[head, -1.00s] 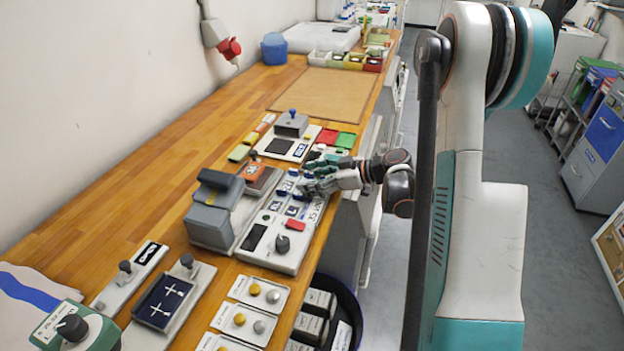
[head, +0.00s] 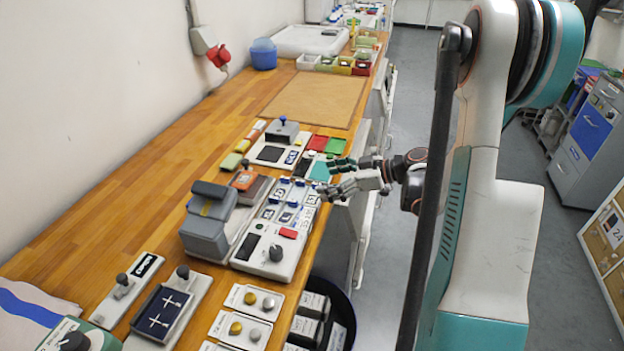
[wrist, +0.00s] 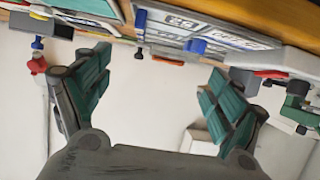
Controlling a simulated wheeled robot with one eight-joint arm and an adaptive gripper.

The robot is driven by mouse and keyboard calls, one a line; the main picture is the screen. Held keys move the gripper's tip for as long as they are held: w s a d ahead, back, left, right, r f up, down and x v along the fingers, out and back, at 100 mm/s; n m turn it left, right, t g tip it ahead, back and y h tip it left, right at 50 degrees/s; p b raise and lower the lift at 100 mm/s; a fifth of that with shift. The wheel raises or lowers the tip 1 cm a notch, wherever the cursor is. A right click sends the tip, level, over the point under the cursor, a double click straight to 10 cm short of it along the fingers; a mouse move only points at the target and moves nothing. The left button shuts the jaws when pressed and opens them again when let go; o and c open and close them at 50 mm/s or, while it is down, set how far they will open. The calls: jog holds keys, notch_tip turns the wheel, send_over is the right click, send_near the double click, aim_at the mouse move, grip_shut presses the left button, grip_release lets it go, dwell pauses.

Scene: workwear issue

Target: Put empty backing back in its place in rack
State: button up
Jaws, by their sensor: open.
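A light grey panel (head: 265,245) with rows of label plates, blue knobs and a black dial lies at the bench's right edge. It looks like the rack, and its labelled plates (head: 291,213) sit in its upper part. Which plate is the empty backing I cannot tell. My gripper (head: 332,178) is open, just right of the panel's far end near the bench edge, with nothing visible between its fingers. In the wrist view its spread teal fingers (wrist: 157,92) stand apart below labelled plates (wrist: 225,37) and a blue knob (wrist: 196,46).
A grey block device (head: 207,225) stands left of the panel. A grey stamp-like tool (head: 283,132), red and green pads (head: 328,144) and a brown mat (head: 312,97) lie farther along. Plates with gold and silver knobs (head: 247,310) are nearer. The bench's left side is largely clear.

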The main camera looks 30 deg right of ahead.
jog(key=v, duration=0.4)
jog(key=shift+p, duration=0.3)
